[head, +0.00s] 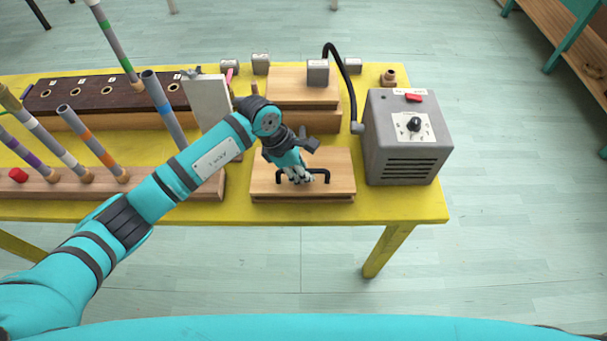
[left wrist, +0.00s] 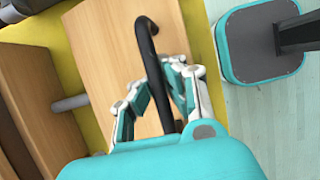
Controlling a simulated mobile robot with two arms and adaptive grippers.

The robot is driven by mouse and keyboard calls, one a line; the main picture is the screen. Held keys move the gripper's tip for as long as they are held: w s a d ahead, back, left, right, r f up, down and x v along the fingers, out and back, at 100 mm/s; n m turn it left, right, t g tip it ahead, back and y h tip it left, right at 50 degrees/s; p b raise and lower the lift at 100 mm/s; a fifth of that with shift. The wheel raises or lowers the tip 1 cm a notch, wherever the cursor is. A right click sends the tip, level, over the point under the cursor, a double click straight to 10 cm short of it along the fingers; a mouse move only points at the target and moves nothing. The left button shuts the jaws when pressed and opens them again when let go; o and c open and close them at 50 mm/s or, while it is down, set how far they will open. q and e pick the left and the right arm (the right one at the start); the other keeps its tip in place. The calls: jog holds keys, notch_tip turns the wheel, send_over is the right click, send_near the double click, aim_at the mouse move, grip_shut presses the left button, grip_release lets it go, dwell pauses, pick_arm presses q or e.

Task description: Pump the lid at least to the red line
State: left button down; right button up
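The wooden lid (head: 335,162) is a pale board lying at the front of the yellow table; it also shows in the left wrist view (left wrist: 105,45). A black bar handle (head: 322,173) is fixed near its front edge. My left gripper (head: 299,176) is at this handle. In the left wrist view its fingers (left wrist: 162,85) close in from both sides on the black handle (left wrist: 147,45), which runs between them. I cannot make out a red line in either view. My right gripper is not in view.
A grey speaker box (head: 402,135) with a knob stands close right of the lid, with a black bent tube (head: 345,75) beside it. Wooden blocks (head: 300,92) stand behind the lid. A rack of striped tubes (head: 160,100) is at left. The yellow table (head: 400,206) has a narrow bare front edge.

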pick_arm(q)
jog(key=shift+w+r, duration=0.15)
jog(key=shift+r, duration=0.2)
jog(key=shift+w+r, duration=0.75)
jog(key=shift+r, duration=0.25)
jog(key=shift+f, duration=0.1)
